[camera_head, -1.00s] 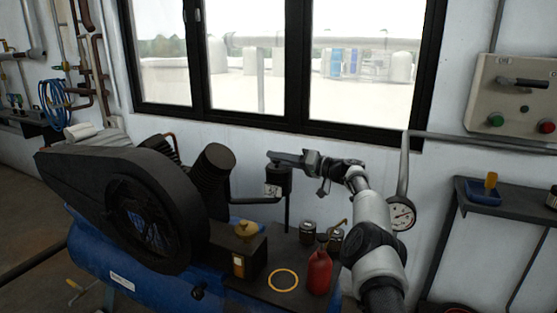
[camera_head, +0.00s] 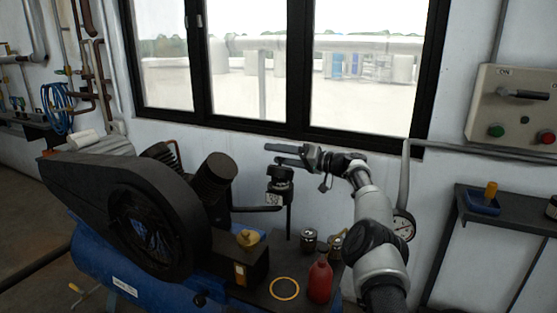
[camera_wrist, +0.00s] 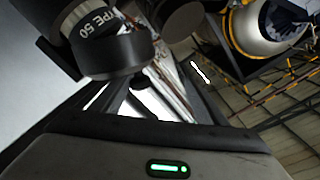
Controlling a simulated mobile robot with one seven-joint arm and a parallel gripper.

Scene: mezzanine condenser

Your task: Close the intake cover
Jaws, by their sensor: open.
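The black intake canister (camera_head: 280,186) stands on a dark post beside the compressor, with a pale label on its side. Its dark round top (camera_head: 279,172) is just below my gripper (camera_head: 273,154). I cannot tell how far the cover is open. My gripper is open and empty, its two fingers pointing left above the canister.
The compressor's black belt guard (camera_head: 135,215) and a dark cylinder (camera_head: 215,178) stand to the left. A red bottle (camera_head: 319,280), a yellow ring (camera_head: 284,289) and small metal jars (camera_head: 309,239) are below. A pressure gauge (camera_head: 403,225) is behind my arm.

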